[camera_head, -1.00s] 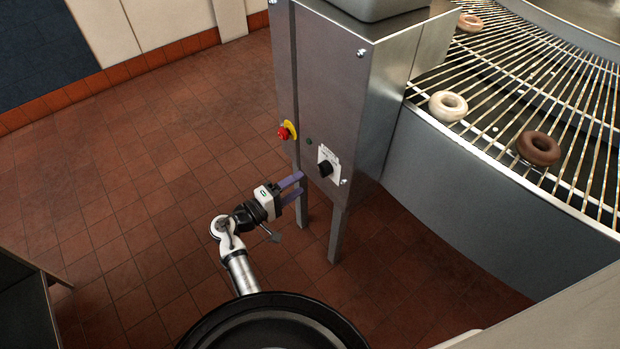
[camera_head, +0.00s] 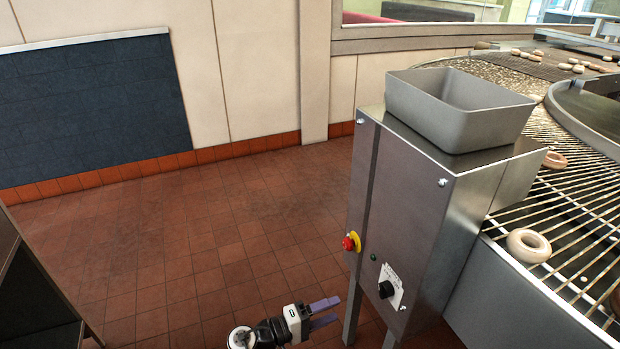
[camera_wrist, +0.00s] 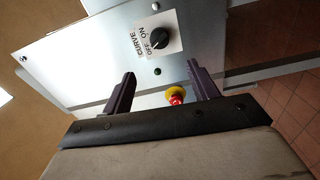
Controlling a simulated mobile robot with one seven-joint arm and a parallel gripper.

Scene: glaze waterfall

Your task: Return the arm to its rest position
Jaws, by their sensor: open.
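My gripper (camera_head: 324,313) is at the bottom of the head view, its two purple fingers apart and empty, pointing right toward the steel control cabinet (camera_head: 405,215). In the wrist view my gripper (camera_wrist: 158,92) is also open, with nothing between its fingers. The cabinet's front panel (camera_wrist: 110,60) faces it. A black knob (camera_head: 386,289) sits on a white plate on the cabinet; in the wrist view the knob (camera_wrist: 158,38) has ON, OFF and CURVE lettering beside it. I see no contact between fingers and panel. Most of my arm is below the head view's edge.
A red emergency button (camera_head: 350,242) on a yellow base juts from the cabinet, above and right of my gripper. A grey hopper (camera_head: 460,105) tops the cabinet. A wire conveyor (camera_head: 570,215) carries doughnuts at right. A dark cabinet (camera_head: 35,300) stands at lower left. The tiled floor (camera_head: 190,240) is open.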

